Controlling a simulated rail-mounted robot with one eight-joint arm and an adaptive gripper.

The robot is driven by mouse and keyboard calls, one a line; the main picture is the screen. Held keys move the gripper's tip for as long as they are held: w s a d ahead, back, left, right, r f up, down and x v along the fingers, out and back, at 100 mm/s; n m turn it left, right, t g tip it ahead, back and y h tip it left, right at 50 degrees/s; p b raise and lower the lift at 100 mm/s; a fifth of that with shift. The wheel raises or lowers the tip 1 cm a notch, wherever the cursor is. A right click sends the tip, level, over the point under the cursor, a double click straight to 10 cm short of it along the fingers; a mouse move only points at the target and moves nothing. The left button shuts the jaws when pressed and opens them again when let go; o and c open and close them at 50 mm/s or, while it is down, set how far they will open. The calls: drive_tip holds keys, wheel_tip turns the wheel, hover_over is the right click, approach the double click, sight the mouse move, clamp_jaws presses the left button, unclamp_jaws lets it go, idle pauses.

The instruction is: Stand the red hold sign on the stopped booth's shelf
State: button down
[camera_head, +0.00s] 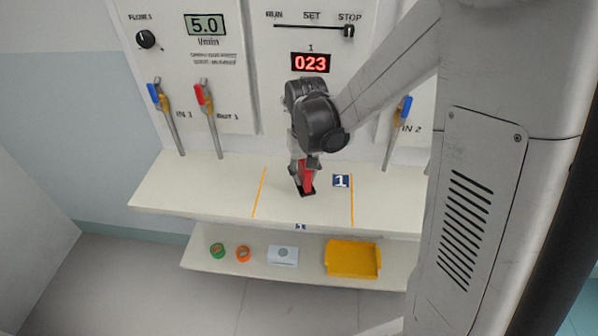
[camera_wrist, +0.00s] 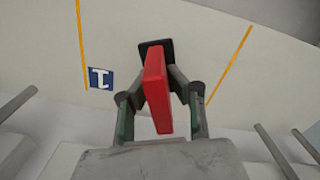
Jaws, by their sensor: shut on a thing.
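The red hold sign (camera_head: 306,176) is upright between the fingers of my gripper (camera_head: 305,170) in the head view. Its dark base (camera_head: 306,191) is at the surface of the booth's upper shelf (camera_head: 220,187), between two orange lines and left of the blue "1" tag. I cannot tell whether the base touches the shelf. In the wrist view the red sign (camera_wrist: 157,92) stands between the two fingers of my gripper (camera_wrist: 160,105), with its black base (camera_wrist: 157,48) beyond it. The sign's printed face is not visible.
The slider (camera_head: 349,31) above the red "023" display (camera_head: 310,62) is at STOP. A blue "1" tag (camera_head: 341,181) is on the shelf. The lower shelf holds a green ring (camera_head: 217,250), an orange ring (camera_head: 243,254), a white box (camera_head: 283,256) and a yellow tray (camera_head: 352,275). Hose valves hang on both sides.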

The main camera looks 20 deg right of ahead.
sight(305, 183)
drive_tip(key=shift+w+d+f, duration=0.2)
drive_tip(key=shift+w+f, duration=0.1)
drive_tip(key=shift+w, duration=0.15)
drive_tip(key=shift+w+d+f, duration=0.2)
drive_tip(key=shift+w+f, duration=0.05)
drive_tip(key=shift+w, duration=0.15)
drive_tip(key=shift+f, duration=2)
drive_tip(key=shift+f+b, duration=0.25)
drive_tip(key=shift+b, duration=0.05)
drive_tip(key=c, duration=1.7)
unclamp_jaws()
drive_tip(key=shift+r, duration=0.1)
drive_tip(key=shift+o, duration=0.2)
drive_tip(key=shift+r, duration=0.1)
